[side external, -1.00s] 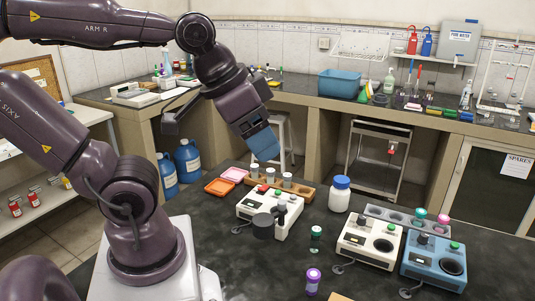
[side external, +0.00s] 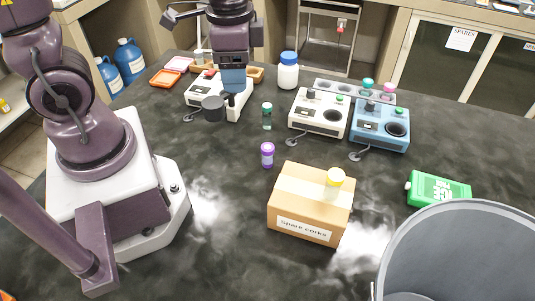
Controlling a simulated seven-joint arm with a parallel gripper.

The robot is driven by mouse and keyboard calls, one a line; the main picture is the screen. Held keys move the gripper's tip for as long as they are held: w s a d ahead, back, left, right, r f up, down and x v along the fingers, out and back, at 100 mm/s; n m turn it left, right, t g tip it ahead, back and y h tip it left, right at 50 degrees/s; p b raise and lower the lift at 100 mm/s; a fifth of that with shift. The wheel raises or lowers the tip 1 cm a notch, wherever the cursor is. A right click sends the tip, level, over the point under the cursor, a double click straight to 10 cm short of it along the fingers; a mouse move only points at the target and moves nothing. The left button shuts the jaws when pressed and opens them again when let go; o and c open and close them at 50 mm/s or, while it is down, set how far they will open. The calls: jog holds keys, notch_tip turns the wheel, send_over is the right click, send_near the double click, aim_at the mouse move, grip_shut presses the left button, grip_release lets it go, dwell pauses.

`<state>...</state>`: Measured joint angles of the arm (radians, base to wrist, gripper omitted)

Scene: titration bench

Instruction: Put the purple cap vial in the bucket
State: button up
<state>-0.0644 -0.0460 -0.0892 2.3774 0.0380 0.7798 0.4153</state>
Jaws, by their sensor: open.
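The purple cap vial (side external: 267,154) stands upright on the dark bench, behind the cardboard box and in front of a green cap vial (side external: 267,115). The bucket (side external: 462,255) is a large grey open container at the lower right, cut off by the picture's edge.
White (side external: 318,114) and blue (side external: 380,125) devices stand right of the vials.

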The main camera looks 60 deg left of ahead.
notch_tip(320, 180, down, 6)
jog(key=w+m+g, duration=0.1)
jog(key=w+m, duration=0.1)
jog(key=m, duration=1.1)
send_near(268, 147)
jog(key=shift+t, duration=0.4)
jog(key=f, duration=0.3)
jog(key=s+f, duration=0.1)
jog(key=f, duration=0.1)
jog(key=shift+a+f, duration=0.2)
jog(key=shift+a, duration=0.2)
jog(key=shift+w+d+f, duration=0.1)
jog(key=shift+d+f, duration=0.05)
jog(key=shift+f, duration=1.2)
jog(key=shift+d+f, duration=0.1)
jog(key=shift+f, duration=1.25)
jog(key=c, duration=1.1)
jog(key=shift+o, duration=0.2)
jog(key=shift+r, duration=0.15)
